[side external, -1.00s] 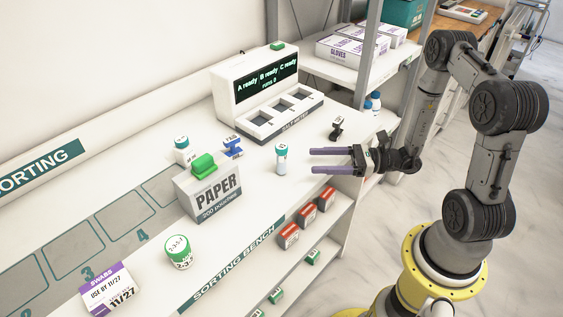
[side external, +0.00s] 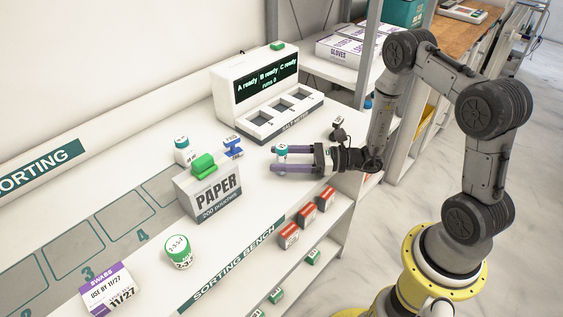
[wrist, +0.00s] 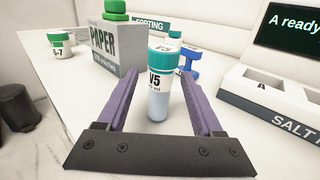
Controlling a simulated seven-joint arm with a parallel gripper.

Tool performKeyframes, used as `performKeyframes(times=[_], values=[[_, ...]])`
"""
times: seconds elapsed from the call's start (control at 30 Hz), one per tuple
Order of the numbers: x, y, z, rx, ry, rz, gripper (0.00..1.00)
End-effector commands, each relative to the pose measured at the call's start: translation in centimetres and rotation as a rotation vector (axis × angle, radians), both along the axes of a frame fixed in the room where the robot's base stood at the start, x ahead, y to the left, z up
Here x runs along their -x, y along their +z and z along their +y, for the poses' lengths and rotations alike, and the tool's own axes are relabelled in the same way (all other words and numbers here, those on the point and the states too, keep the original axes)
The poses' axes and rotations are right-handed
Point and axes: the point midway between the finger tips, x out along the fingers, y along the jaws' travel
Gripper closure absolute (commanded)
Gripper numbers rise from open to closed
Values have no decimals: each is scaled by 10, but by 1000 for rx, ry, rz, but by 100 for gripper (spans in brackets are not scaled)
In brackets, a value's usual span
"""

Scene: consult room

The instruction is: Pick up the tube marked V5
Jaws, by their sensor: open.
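The tube marked V5 (wrist: 158,88) stands upright on the bench, white with a teal cap, its label facing the wrist camera. In the side view its teal cap (side external: 282,149) shows above the fingers, and its lower part is largely hidden by them. My gripper (side external: 277,158) is open and low over the bench, with one purple finger on each side of the tube. In the wrist view the tube stands between the fingertips of my gripper (wrist: 158,80), with a visible gap on either side.
A PAPER box (side external: 209,190) with a green top stands left of the tube, and a blue object (side external: 232,146) stands behind it. The salt meter (side external: 268,95) is at the back. A green-lidded tub (side external: 178,252) and SWABS box (side external: 109,288) are further left.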

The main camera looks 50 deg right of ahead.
Motion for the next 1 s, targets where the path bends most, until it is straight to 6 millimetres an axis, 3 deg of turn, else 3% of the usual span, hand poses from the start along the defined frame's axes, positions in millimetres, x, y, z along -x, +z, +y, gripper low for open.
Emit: performKeyframes(times=[0.23,0.53,0.9,1.0], values=[[-23,1,21,0,3,0,32],[-26,1,23,-1,0,1,34],[-26,1,23,-1,0,1,100],[-26,1,23,-1,0,1,100]])
